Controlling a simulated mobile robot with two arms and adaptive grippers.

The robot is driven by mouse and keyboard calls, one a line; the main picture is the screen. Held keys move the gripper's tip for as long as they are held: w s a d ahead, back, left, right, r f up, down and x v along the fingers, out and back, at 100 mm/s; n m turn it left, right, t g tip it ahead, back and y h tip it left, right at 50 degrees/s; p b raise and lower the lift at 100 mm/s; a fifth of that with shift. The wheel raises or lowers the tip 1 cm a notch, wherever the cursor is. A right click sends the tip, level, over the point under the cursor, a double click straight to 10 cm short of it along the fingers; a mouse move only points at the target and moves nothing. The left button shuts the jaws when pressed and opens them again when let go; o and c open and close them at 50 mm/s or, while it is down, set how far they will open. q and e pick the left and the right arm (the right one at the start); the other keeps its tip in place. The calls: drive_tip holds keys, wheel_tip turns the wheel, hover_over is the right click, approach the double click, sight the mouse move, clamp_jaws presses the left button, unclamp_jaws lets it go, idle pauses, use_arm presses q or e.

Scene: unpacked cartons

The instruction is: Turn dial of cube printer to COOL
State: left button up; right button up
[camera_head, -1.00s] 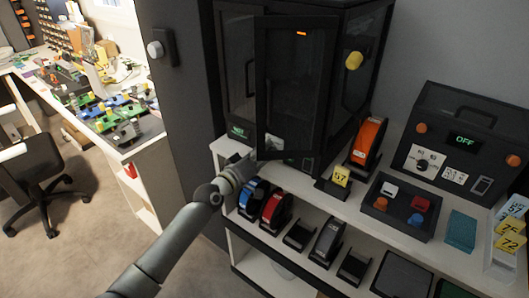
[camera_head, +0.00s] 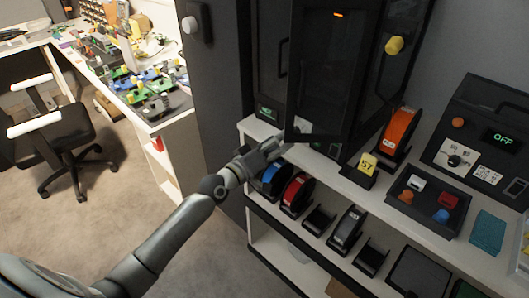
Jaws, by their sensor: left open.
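The tall black glass-panelled cabinet, which looks like the cube printer (camera_head: 371,100), stands on the white shelf unit. A dark framed door panel (camera_head: 325,75) stands out from its front. A small green display (camera_head: 267,113) and a pale panel (camera_head: 304,126) show low on it. The dial cannot be made out; the door panel and dark front may hide it. My left gripper (camera_head: 272,149) is open and empty at the shelf's front edge, just below and left of the door's lower corner. My right gripper is not in view.
Right of the cabinet are an orange spool holder (camera_head: 399,134), a yellow 57 tag (camera_head: 367,165), a tray of coloured blocks (camera_head: 401,201) and a black box with an OFF display (camera_head: 501,138). Blue (camera_head: 276,180) and red spools (camera_head: 297,193) sit below my gripper.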

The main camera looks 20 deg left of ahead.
use_arm(q)
drive_tip(key=v, duration=0.6)
drive_tip(key=shift+w, duration=0.1)
drive_tip(key=s+a+f+g+y, duration=0.2)
drive_tip(key=f, duration=0.9)
drive_tip(key=s+a+f+g+y, duration=0.2)
drive_tip(key=f, duration=1)
drive_tip(key=s+f+m+g+y, duration=0.1)
drive_tip(key=s+f+g, duration=0.1)
drive_tip(key=s+f, duration=0.45)
drive_tip(key=s+f+m+g, duration=0.1)
drive_tip(key=s+f+g, duration=0.15)
drive_tip(key=f, duration=0.65)
drive_tip(key=s+d+f+m+g, duration=0.1)
drive_tip(key=s+f, duration=0.5)
drive_tip(key=s, duration=0.6)
drive_tip(key=s+d+f+m+g, duration=0.2)
drive_tip(key=s+f, duration=0.5)
drive_tip(key=s, duration=0.5)
drive_tip(key=s+d+f+m+g+y, duration=0.1)
drive_tip(key=s+f+m+g, duration=0.1)
drive_tip(key=s+f+g, duration=0.2)
drive_tip(key=s+f, duration=0.3)
drive_tip(key=s, duration=0.5)
drive_tip(key=shift+s+d+m, duration=0.35)
drive_tip(key=shift+s+m, duration=0.05)
drive_tip(key=shift+g, duration=0.25)
